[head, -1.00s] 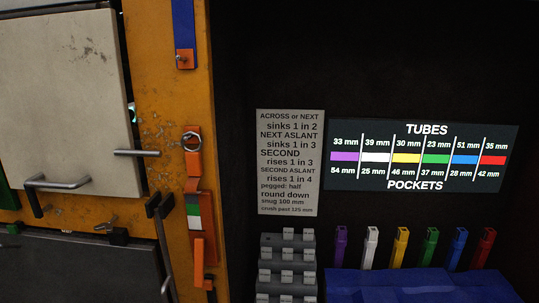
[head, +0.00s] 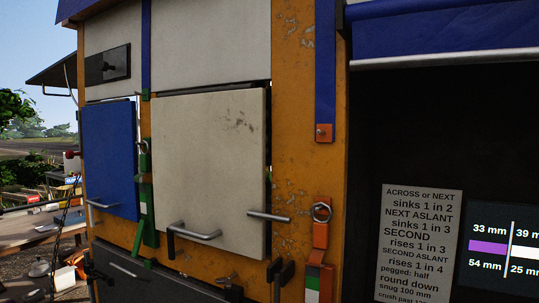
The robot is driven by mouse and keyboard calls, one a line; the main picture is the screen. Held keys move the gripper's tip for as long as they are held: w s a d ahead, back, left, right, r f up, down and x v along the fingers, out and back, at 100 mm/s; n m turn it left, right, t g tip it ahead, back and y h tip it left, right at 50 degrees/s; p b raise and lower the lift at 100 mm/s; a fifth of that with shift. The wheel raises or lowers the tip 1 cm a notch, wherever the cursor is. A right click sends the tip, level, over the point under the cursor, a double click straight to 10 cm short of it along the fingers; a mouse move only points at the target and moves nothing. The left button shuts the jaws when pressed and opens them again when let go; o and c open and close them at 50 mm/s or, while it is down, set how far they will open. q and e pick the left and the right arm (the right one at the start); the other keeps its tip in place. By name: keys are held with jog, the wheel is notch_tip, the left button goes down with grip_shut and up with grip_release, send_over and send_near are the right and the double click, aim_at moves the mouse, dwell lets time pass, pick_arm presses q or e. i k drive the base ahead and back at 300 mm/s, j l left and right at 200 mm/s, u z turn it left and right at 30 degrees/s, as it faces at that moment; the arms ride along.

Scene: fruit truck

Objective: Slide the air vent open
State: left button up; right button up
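A dark rectangular plate with a small knob (head: 107,65) is set in the pale upper panel at the upper left of the truck side. It may be the air vent, but I cannot tell for sure, nor whether it is open or shut. Neither of my grippers is in view.
A white door (head: 210,175) with bar handles is in the middle of the orange truck side. A blue door (head: 109,158) is to its left. A dark opening with a text sign (head: 420,245) and a tubes chart (head: 503,245) is at right. Cluttered ground lies outside at far left.

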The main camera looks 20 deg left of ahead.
aim_at(113, 65)
jog(key=u, duration=1.7)
jog(key=i, duration=0.1)
